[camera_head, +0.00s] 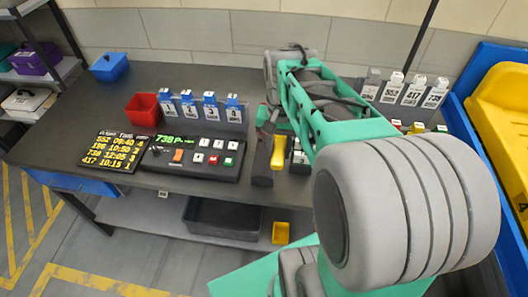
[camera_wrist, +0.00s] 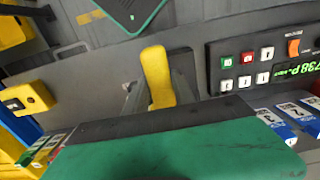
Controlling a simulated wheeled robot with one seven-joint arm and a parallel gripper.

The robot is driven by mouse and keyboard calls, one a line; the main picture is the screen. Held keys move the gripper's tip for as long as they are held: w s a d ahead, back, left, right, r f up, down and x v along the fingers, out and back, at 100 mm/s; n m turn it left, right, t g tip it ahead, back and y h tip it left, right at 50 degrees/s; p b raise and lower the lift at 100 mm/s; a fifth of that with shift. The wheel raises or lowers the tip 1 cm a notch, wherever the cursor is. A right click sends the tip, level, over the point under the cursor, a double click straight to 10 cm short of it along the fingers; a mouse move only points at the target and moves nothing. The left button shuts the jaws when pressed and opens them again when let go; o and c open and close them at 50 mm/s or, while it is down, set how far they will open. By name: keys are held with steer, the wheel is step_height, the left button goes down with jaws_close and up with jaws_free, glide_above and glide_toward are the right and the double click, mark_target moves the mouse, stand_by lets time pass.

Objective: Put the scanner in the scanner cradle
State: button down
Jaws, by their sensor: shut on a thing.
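The scanner (camera_wrist: 157,72) is a yellow, rounded bar, in the middle of the wrist view. In the head view its yellow part (camera_head: 278,152) shows just below my gripper (camera_head: 271,128), at the right of the button panel. My gripper (camera_wrist: 154,98) is shut on the scanner; grey finger parts show beside it in the wrist view. A dark narrow block (camera_head: 262,165), which looks like the scanner cradle, stands close at the scanner's left in the head view. I cannot tell whether the scanner touches it. My arm hides part of this area.
A button panel (camera_head: 195,158) with a green display and a schedule board (camera_head: 118,150) lie left of the scanner. Numbered blue-white tags (camera_head: 210,105) and a red bin (camera_head: 145,109) stand behind. More tags (camera_head: 413,90) and a yellow tray (camera_head: 505,95) are at the right.

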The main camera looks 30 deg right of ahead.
steer(key=p, duration=0.1)
glide_above(265, 162)
step_height(265, 162, down, 7)
steer(key=shift+r, duration=0.2)
steer(key=shift+w+f, duration=0.1)
steer(key=shift+f, duration=1.7)
steer(key=c, duration=1.1)
jaws_free()
steer(key=shift+o, duration=0.2)
step_height(265, 162, up, 12)
steer(key=s+a+n+t, duration=0.3)
steer(key=s+a+n, duration=0.4)
steer(key=s+a, duration=0.2)
steer(key=shift+s+a+r+t+b, duration=0.25)
steer(key=shift+s+t+b, duration=0.1)
steer(key=shift+s, duration=0.35)
